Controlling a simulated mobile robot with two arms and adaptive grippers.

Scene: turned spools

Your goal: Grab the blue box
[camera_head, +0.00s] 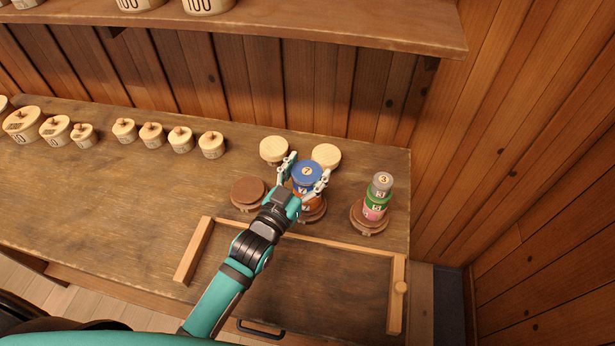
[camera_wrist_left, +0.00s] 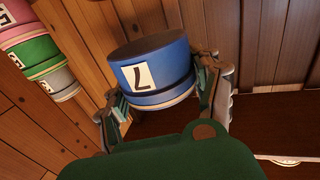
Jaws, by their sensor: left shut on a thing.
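The blue box (camera_head: 307,173) is a round blue container with a white label, above a brown stand at the right part of the bench. In the left wrist view the blue box (camera_wrist_left: 155,70) fills the middle, label facing the camera. My left gripper (camera_head: 304,180) is shut on it, one finger on each side. It also shows in the left wrist view (camera_wrist_left: 165,95). Beneath the blue box in the head view is an orange-brown piece (camera_head: 312,205), mostly hidden by the gripper; I cannot tell whether they touch. My right gripper is not in view.
A stack of grey, green and pink boxes (camera_head: 377,198) stands close on the right. An empty brown stand (camera_head: 247,192) is left, and two pale round stands (camera_head: 326,155) are behind. Several small lidded pots (camera_head: 152,134) line the back left. A shelf (camera_head: 300,22) overhangs the back.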

